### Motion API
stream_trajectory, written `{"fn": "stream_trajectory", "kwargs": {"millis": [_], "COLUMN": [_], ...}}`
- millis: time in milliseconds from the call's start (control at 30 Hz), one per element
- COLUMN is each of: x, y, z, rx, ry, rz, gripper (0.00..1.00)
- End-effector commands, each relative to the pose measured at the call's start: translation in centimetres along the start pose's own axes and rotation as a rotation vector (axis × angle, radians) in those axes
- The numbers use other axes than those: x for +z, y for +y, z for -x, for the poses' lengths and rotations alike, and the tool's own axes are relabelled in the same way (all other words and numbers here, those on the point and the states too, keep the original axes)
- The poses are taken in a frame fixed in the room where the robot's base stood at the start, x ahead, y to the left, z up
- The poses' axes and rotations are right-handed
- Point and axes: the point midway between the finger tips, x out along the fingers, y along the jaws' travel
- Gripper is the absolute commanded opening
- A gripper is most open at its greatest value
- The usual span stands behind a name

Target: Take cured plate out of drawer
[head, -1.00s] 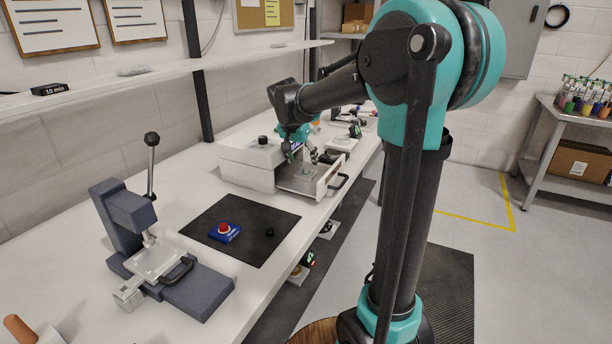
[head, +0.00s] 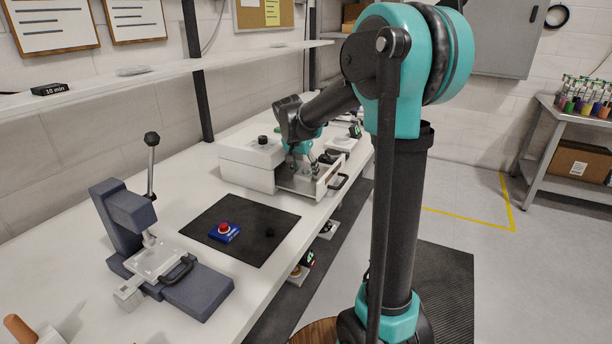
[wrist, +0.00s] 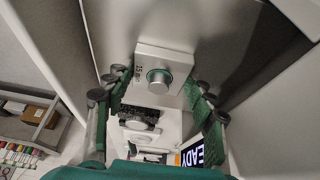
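The white curing box (head: 246,166) stands on the bench with its drawer (head: 331,178) pulled out to the right. My gripper (head: 301,181) is down at the open drawer and hides most of its inside. In the wrist view a small white square plate (wrist: 149,54) with a round silver piece (wrist: 159,79) on it and a dark label lies in the grey drawer. My gripper (wrist: 157,84) is open, with one green finger on each side of the plate. Whether the fingers touch the plate is unclear.
A lit READY display (wrist: 203,152) shows beside the drawer. A dark lever press (head: 125,215) stands at the near left. A black mat (head: 260,215) with a blue-and-red button (head: 224,232) lies between press and box. A shelf (head: 130,82) runs above the bench.

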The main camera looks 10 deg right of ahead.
Motion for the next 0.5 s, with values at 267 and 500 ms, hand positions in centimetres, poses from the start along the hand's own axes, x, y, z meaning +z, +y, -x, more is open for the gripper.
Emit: {"fn": "stream_trajectory", "kwargs": {"millis": [267, 500], "x": [-0.02, -0.35], "y": [0.00, -0.01], "z": [0.03, 0.79], "rx": [0.000, 0.000], "ry": [0.000, 0.000], "rz": [0.000, 0.000], "gripper": [0.21, 0.21]}}
